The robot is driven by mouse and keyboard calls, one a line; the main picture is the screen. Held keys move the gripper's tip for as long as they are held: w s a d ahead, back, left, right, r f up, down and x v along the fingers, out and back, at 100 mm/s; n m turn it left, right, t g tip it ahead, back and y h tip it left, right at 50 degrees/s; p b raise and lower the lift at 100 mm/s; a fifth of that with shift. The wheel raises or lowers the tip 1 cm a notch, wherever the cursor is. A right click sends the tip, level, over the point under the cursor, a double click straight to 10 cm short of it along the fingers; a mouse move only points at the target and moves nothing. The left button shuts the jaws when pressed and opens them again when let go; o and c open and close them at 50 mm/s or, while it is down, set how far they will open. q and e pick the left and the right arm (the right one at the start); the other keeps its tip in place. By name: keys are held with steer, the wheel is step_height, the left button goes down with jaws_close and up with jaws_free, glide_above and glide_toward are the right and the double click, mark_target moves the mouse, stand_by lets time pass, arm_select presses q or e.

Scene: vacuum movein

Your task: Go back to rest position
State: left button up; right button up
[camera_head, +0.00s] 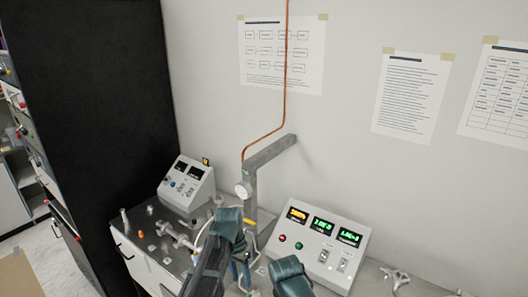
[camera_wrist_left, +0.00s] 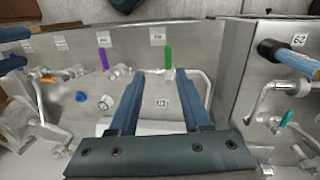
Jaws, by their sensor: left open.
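My left gripper (camera_wrist_left: 160,75) shows in the left wrist view with its two blue fingers apart and nothing between them. It hangs over a metal bench panel (camera_wrist_left: 135,50) with valves and pipes. A purple handle (camera_wrist_left: 103,58) is beyond the left finger and a green handle (camera_wrist_left: 168,57) is beyond the right finger. In the head view my left arm (camera_head: 225,235) reaches over the bench. Another dark teal part of mine (camera_head: 291,277) shows at the bottom; my right gripper's fingers are not seen.
A display box (camera_head: 318,245) with lit readouts stands right of my arm, and a smaller one (camera_head: 187,184) stands left. A grey pipe arm (camera_head: 268,155) with a copper tube (camera_head: 287,60) rises behind. A black cabinet (camera_head: 95,110) stands left.

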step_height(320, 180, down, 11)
steer(key=b, duration=0.9)
arm_select(q)
steer(key=s+d+f+n+y, duration=0.1)
steer(key=s+f, duration=0.4)
steer(key=s, duration=0.3)
steer(key=s+d+f+n+t+y, duration=0.1)
steer(key=s+d+f, duration=0.1)
steer(key=s+f, duration=0.4)
steer(key=shift+s+n+y, duration=0.3)
steer(key=shift+s, duration=0.55)
steer(key=shift+d, duration=0.1)
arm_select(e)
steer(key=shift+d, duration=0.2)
